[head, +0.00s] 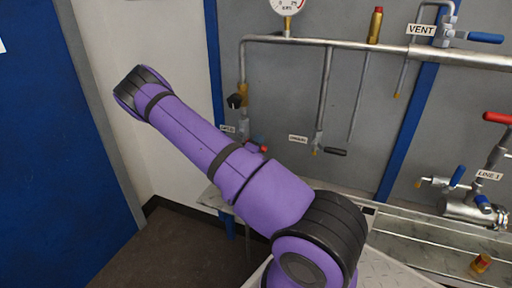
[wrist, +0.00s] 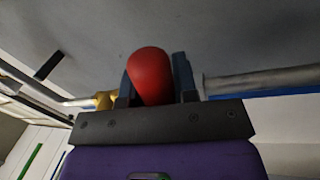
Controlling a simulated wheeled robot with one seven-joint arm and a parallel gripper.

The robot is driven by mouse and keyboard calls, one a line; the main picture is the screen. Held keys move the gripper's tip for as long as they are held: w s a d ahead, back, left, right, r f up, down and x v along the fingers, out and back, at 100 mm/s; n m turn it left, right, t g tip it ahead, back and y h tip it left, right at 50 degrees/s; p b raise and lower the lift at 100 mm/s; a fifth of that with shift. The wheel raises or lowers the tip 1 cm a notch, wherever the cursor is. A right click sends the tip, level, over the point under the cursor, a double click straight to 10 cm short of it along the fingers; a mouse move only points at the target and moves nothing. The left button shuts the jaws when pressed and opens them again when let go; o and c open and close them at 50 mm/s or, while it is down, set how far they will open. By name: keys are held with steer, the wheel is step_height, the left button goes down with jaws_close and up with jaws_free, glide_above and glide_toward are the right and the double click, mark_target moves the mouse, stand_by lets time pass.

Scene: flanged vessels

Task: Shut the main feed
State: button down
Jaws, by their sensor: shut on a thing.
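In the wrist view, my gripper (wrist: 154,82) is shut on a red handle (wrist: 150,72), with a dark finger on each side of it. The handle's rounded red end faces the camera, and what it joins to is hidden. In the head view, my purple arm covers my gripper. A small red part (head: 262,148) shows just past the arm, beside a valve on the left vertical pipe. The small label (head: 228,129) there is too small to read.
A horizontal pipe (head: 330,42) runs along the grey wall, with a gauge (head: 287,8) above. A black-handled valve (head: 334,152) hangs to the right. A blue-handled VENT valve (head: 486,38) and a red lever (head: 497,118) above LINE 1 are further right. A brass fitting (wrist: 104,100) shows beside my gripper.

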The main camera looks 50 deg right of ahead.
steer(key=shift+s+r+n+t, duration=0.1)
steer(key=shift+r+n+t, duration=0.15)
steer(key=shift+r+n, duration=0.6)
steer(key=shift+r+n+t, duration=0.25)
steer(key=shift+r+n, duration=0.1)
steer(key=shift+n, duration=0.9)
steer(key=c, duration=0.9)
jaws_free()
steer(key=v, duration=1)
steer(key=shift+s+a, duration=0.25)
steer(key=shift+a, duration=0.15)
